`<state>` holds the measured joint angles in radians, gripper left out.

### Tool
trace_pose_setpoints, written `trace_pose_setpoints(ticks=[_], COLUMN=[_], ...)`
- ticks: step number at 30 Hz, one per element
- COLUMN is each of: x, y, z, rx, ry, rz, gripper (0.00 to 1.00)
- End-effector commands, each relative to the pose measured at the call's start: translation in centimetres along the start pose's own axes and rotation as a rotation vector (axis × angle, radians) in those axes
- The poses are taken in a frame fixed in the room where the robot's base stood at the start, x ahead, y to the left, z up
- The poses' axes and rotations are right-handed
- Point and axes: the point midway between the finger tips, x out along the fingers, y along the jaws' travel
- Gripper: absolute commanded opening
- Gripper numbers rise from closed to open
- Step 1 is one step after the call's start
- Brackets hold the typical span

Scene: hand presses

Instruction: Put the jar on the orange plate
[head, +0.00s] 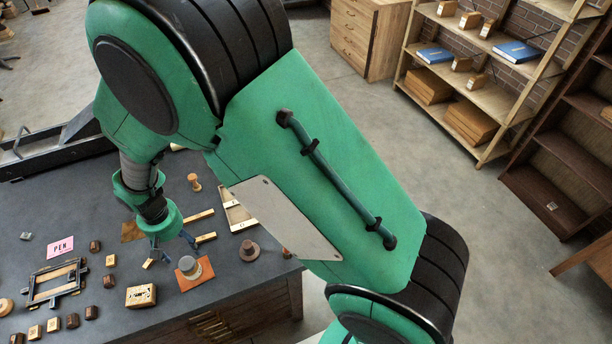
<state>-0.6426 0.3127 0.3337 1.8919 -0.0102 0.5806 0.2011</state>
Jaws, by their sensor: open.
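A small round jar (187,265) with a grey top and a paler lower part stands upright on the orange plate (205,272), a flat orange-red square near the table's front. My gripper (172,252) is open, just behind and above the jar. Its blue fingers are spread, one left of the jar and one behind it to the right. I see no finger touching the jar, though the small view leaves the exact gap unclear.
The dark table (90,200) also holds a brown round knob-like piece (249,251), a patterned box (140,296), a dark frame (56,283), a pink "PEN" card (61,246) and several small wooden blocks. My arm hides the table's back right part.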

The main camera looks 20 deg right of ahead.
Motion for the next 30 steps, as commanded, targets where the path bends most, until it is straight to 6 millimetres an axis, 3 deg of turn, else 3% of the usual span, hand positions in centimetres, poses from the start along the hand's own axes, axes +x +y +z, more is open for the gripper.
trace_pose_setpoints(ticks=[7, 14, 21, 30], x=[-7.5, -14.9, -21.7, -28.5], y=[4.9, 10.2, 15.2, 20.0], z=[0.7, 3.3, 7.4, 14.1], rx=[0.055, 0.117, 0.18, 0.258], ry=[0.06, 0.123, 0.188, 0.271], rz=[-0.007, -0.008, -0.001, 0.019], gripper=[0.66, 0.66, 0.66, 0.66])
